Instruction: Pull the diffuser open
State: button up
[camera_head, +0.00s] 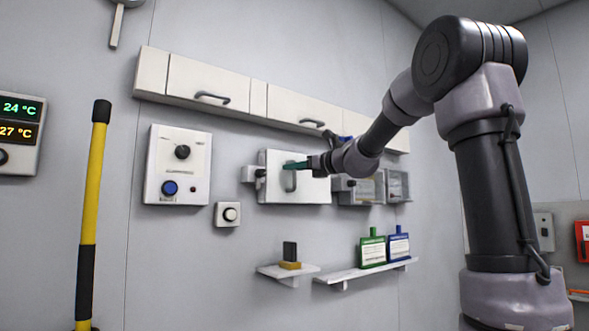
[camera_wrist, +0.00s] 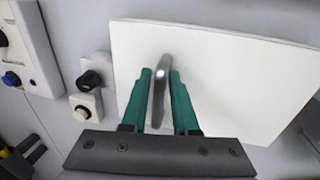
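A flat white panel (camera_head: 310,192) with a grey bar handle (camera_head: 289,181) stands on the back wall, below the cupboards; I take it as the diffuser's front. It looks closed. The panel (camera_wrist: 225,60) fills much of the wrist view, with the metal handle (camera_wrist: 159,92) upright in the middle. My gripper (camera_head: 297,165) is at the handle's upper part in the head view. In the wrist view my gripper (camera_wrist: 161,75) has its green fingers open, one on each side of the handle. I cannot tell whether either finger touches it.
A dark knob (camera_wrist: 90,80) sits on a small box left of the panel. A control box (camera_head: 178,165) is further left, and grey units (camera_head: 360,188) stand right. Below, a shelf (camera_head: 365,270) holds green and blue bottles. Wall cupboards (camera_head: 210,80) are above.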

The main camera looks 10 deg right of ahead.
grip_shut()
dwell(1.2)
